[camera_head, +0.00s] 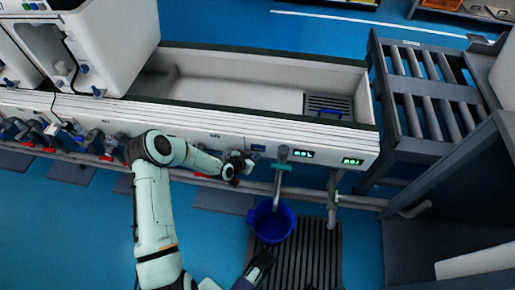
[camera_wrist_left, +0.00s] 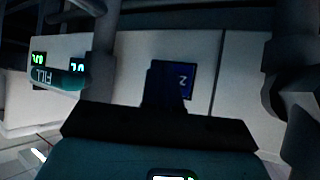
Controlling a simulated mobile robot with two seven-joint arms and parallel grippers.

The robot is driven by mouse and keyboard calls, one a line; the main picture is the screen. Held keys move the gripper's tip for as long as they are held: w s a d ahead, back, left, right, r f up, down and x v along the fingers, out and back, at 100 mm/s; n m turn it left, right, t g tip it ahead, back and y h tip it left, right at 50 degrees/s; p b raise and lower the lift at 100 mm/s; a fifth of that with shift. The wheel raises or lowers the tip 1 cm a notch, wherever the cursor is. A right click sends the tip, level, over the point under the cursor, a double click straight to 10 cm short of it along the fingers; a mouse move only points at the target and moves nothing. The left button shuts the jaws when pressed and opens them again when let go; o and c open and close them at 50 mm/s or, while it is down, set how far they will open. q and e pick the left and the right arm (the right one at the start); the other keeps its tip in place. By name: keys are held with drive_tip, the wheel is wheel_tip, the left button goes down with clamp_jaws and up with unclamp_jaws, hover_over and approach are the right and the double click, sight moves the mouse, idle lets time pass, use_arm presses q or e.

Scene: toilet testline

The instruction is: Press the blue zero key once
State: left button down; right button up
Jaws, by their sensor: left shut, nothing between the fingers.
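The blue zero key (camera_head: 258,149) is a small blue rectangle on the white front panel of the long trough. In the left wrist view the key (camera_wrist_left: 187,80) shows a pale letter that looks like a Z. My left gripper (camera_head: 247,164) is just below and left of the key in the head view. In the left wrist view its dark, shut fingers (camera_wrist_left: 165,84) cover the key's left part; I cannot tell whether they touch it. A dark part at the bottom of the head view looks like my right gripper (camera_head: 260,266); its jaws are unclear.
A blue bucket (camera_head: 271,222) stands below. Pipes and red-handled valves run along the panel's lower left.

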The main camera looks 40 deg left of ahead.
use_arm(q)
drive_tip(key=shift+s, duration=0.1)
drive_tip(key=s+d+p, duration=0.1)
drive_tip(key=s, duration=0.1)
drive_tip(key=s+d+p, duration=0.1)
drive_tip(key=s, duration=0.1)
drive_tip(key=shift+s+d, duration=0.1)
drive_tip(key=shift+d, duration=0.1)
idle(0.3)
idle(0.7)
